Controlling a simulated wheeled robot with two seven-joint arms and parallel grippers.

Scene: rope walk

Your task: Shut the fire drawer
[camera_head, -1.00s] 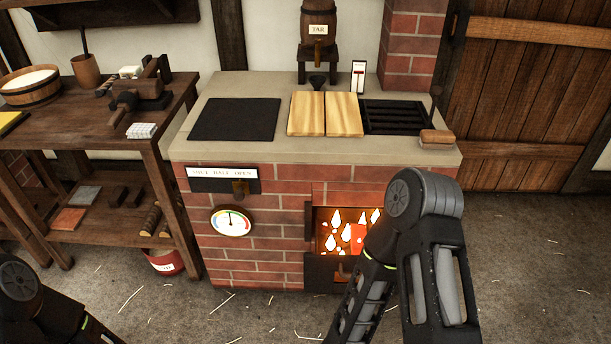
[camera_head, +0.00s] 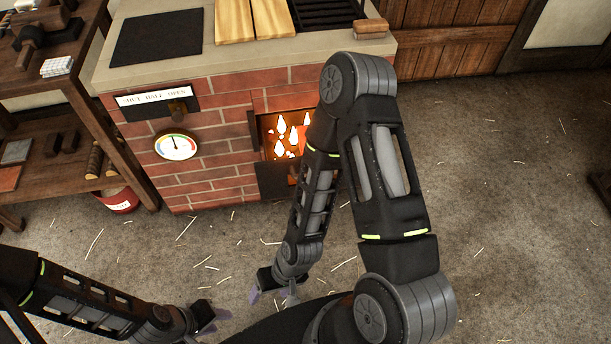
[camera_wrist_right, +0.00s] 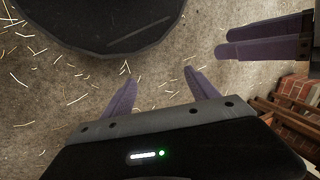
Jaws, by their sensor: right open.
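The fire drawer (camera_head: 272,183) is low in the front of the brick stove, a dark panel under a glowing opening (camera_head: 284,131) with flame shapes. My right forearm hides its right part, and I cannot tell how far out it stands. My right gripper (camera_head: 272,291) is low over the floor in front of the stove, apart from the drawer. In the right wrist view its two purple fingers (camera_wrist_right: 163,92) are spread with nothing between them. My left gripper (camera_head: 208,321) is at the lower left, apart from the stove. Its purple fingers (camera_wrist_right: 268,40) also show at the right wrist view's top right.
The brick stove (camera_head: 205,178) has a gauge (camera_head: 177,146) and a lettered plate (camera_head: 155,97) on its front. A wooden workbench (camera_head: 105,130) with a red bucket (camera_head: 118,202) stands to the left.

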